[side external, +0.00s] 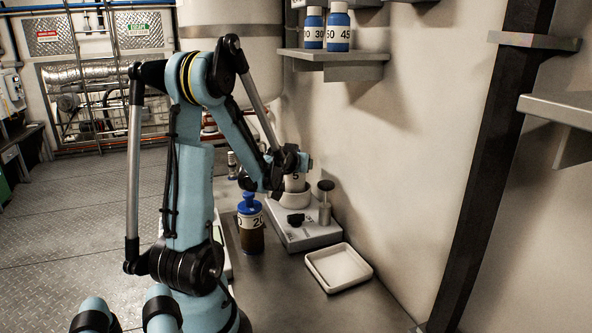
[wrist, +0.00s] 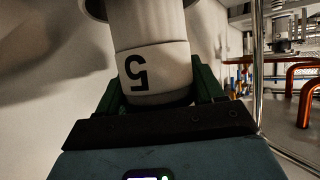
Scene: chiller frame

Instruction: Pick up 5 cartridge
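The cartridge (wrist: 150,65) is a white cylinder with a black 5, upside down in the wrist view. It also shows in the side view (side external: 295,179), upright above a round white holder (side external: 291,199) on the grey station. My gripper (wrist: 157,85) has its green fingers on both sides of the cartridge, close to its walls. Whether they press on it cannot be told. In the side view my gripper (side external: 290,168) partly hides the cartridge.
A brown bottle with a blue cap (side external: 250,225) stands left of the grey station (side external: 308,237). A black-topped post (side external: 325,203) is close on the right. A white tray (side external: 338,268) lies in front. Wall shelf (side external: 340,58) holds blue-capped bottles.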

